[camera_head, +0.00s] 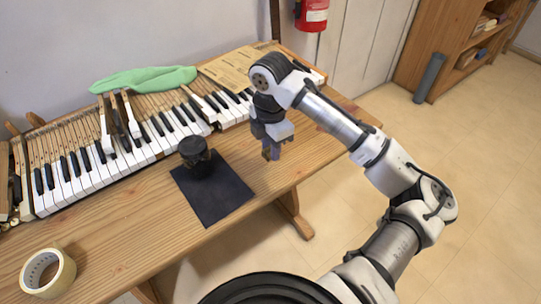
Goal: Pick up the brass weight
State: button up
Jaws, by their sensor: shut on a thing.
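My gripper (270,152) points down over the right part of the wooden table, to the right of the black mat. It is shut on a small brass-coloured thing (266,154), which appears to be the brass weight. Only a little of it shows between the fingers. I cannot tell from this view whether it touches the tabletop or hangs just above it.
A dark round object (194,152) stands on the black mat (217,203). Piano keys (100,160) run behind, several raised, with a green cloth (143,79) on top. A tape roll (47,273) lies front left. Bare wood (130,225) lies between.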

notch_tip(320, 180, up, 16)
jog(key=shift+f, duration=0.1)
